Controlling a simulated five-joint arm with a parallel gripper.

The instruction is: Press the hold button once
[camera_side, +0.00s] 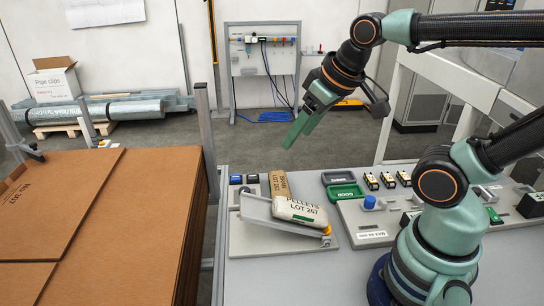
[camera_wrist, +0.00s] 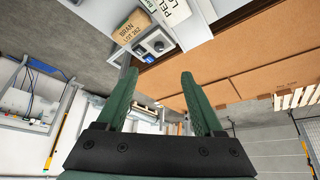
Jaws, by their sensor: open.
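I cannot read the word hold on any button. A blue knob (camera_side: 370,202) stands on the grey control panel (camera_side: 371,235) at the right of the bench in the side view. The wrist view shows a grey box with a round dark knob (camera_wrist: 157,44) and a small blue piece (camera_wrist: 148,58) beyond my fingers. My gripper (camera_side: 301,133) is open and empty, high above the back of the bench, touching nothing. It also shows in the wrist view (camera_wrist: 160,75).
Brown cardboard sheets (camera_side: 110,220) fill the left. Bare bench shows in front.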

